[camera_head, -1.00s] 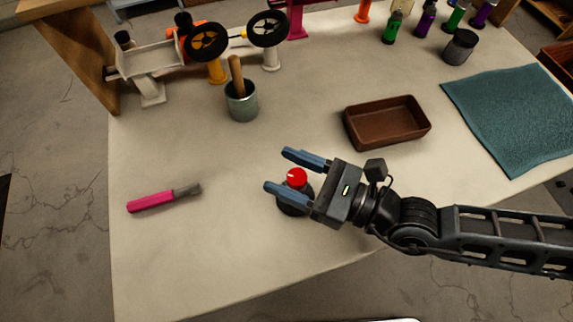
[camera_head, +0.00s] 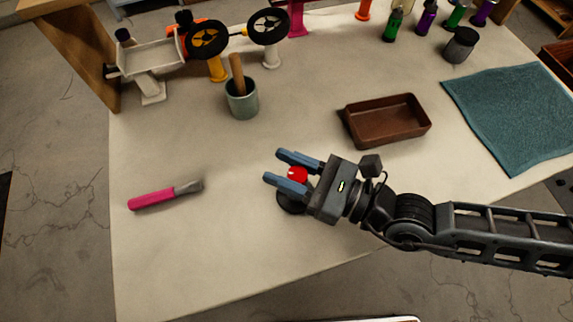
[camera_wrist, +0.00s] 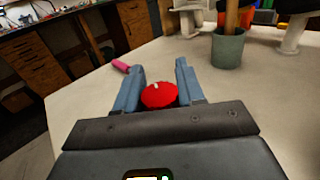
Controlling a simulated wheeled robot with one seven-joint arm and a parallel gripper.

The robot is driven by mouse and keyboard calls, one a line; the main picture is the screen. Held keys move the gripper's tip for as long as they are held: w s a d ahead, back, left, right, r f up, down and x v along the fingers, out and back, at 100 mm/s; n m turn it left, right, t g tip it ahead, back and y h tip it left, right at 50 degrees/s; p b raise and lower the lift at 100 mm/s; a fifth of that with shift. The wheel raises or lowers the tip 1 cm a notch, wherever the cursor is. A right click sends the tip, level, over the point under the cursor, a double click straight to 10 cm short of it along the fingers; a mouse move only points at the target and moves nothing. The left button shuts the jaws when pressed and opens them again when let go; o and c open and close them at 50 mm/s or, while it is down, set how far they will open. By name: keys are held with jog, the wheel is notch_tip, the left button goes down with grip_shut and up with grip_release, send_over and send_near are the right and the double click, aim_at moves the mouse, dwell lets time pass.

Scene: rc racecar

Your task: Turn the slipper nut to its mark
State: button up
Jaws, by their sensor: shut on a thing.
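The slipper nut is a round red knob (camera_head: 297,175) on a dark round base (camera_head: 291,200), standing on the table in the head view. A small pale mark shows on its red top (camera_wrist: 159,95) in the wrist view. My gripper (camera_head: 287,170) lies level around the nut, with one blue finger on each side, and is shut on it. The fingers reach past the nut. In the wrist view my gripper's fingers (camera_wrist: 157,84) flank the red top. The mark it is turned to, and much of the base, are hidden behind my gripper.
A pink-handled tool (camera_head: 155,198) lies to the left. A brown tray (camera_head: 388,135) sits to the upper right, beside a teal mat (camera_head: 515,115). A grey-green cup (camera_head: 242,103) stands behind. The table (camera_head: 200,255) is bare at front left.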

aim_at(306, 181)
jog(key=shift+r+m+t+p, duration=0.1)
jog(key=shift+m+t+p, duration=0.2)
jog(key=shift+t+p, duration=0.15)
jog(key=shift+m+t+h, duration=0.3)
jog(key=shift+t+h, duration=0.05)
jog(key=shift+h, duration=0.15)
jog(key=o, duration=1)
jog(key=shift+c, duration=0.2)
jog(key=shift+d, duration=0.1)
jog(key=b+v, duration=0.1)
jog(key=v, duration=0.6)
jog(key=shift+s+d, duration=0.15)
jog(key=shift+d, duration=0.1)
